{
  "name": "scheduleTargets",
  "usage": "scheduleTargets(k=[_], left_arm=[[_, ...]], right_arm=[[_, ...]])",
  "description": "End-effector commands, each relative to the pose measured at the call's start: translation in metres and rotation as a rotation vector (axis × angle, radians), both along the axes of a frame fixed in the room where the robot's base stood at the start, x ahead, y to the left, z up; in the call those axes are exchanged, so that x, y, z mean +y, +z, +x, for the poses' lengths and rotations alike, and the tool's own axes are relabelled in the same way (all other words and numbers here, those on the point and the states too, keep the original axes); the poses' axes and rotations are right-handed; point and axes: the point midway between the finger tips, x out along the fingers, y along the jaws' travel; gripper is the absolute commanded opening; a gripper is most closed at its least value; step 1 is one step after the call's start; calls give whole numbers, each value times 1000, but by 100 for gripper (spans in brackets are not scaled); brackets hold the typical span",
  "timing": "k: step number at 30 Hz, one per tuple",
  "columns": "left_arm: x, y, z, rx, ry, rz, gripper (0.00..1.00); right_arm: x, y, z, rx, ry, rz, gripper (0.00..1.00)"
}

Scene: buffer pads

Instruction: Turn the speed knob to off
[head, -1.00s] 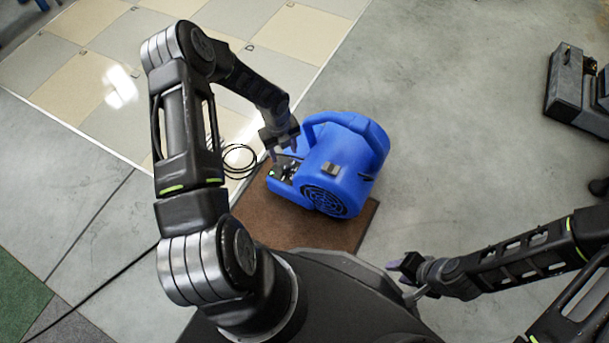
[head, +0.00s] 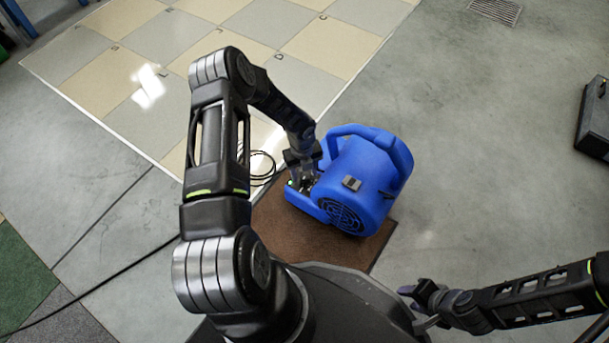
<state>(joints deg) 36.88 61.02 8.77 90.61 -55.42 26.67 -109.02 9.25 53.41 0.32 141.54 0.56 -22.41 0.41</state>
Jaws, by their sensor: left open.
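A blue blower (head: 352,187) with a top handle stands on a brown mat (head: 275,225). Its control panel (head: 299,189) is at its left end, with a small green light showing. The speed knob is too small and too covered by my gripper to make out. My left gripper (head: 303,176) is open and sits right over the control panel, fingers pointing down. I cannot tell whether it touches the knob. My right gripper (head: 408,296) is low at the right, away from the blower; its jaw state is unclear.
A black cable (head: 262,166) lies coiled behind the panel, and a cable runs across the floor at left. A dark box (head: 594,118) stands at the far right. Grey floor right of the blower is clear. Pale tiles (head: 200,40) lie at the back.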

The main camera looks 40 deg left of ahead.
Motion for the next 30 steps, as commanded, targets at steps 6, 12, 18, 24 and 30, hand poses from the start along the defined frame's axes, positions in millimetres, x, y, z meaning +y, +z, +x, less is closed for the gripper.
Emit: scheduleTargets(k=[6,12,18,24,30], left_arm=[[0,-7,0,0,0,0,52],[0,-7,0,0,1,0,48],[0,-7,0,0,1,0,31],[0,-7,0,0,1,0,15],[0,-7,0,0,1,0,0]], right_arm=[[0,-3,1,-2,-1,0,36],[0,-3,1,-2,-1,0,36],[0,-3,1,-3,-1,-1,36],[0,-3,1,-3,-1,-1,36],[0,-3,1,-3,-1,-1,36]])
